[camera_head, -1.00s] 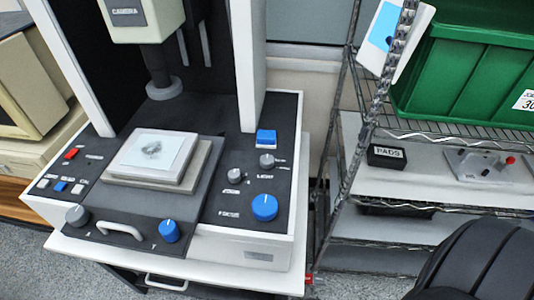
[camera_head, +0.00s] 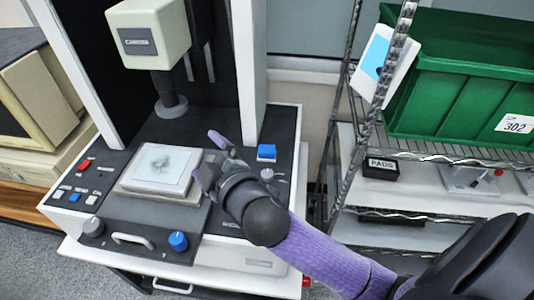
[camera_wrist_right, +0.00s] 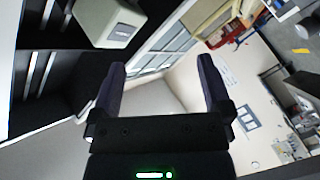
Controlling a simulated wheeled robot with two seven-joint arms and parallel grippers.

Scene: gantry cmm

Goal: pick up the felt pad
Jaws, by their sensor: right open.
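No piece is plainly the felt pad. A white square (camera_head: 161,168) with a fuzzy grey patch in its middle lies on the machine's raised stage (camera_head: 133,189); I cannot tell whether that patch is felt. A small black box labelled PADS (camera_head: 381,167) stands on the wire shelf at the right; its contents cannot be made out. My right gripper (camera_head: 207,158) is open over the machine, just right of the white square, with nothing between its fingers. The fingers also show apart in the wrist view (camera_wrist_right: 162,66). My left gripper is not in view.
The machine's cream head (camera_head: 148,35) and dark probe (camera_head: 171,105) hang behind the stage. A green bin (camera_head: 460,105) sits on the rack (camera_head: 366,120) at the right, whose post stands near my right arm.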

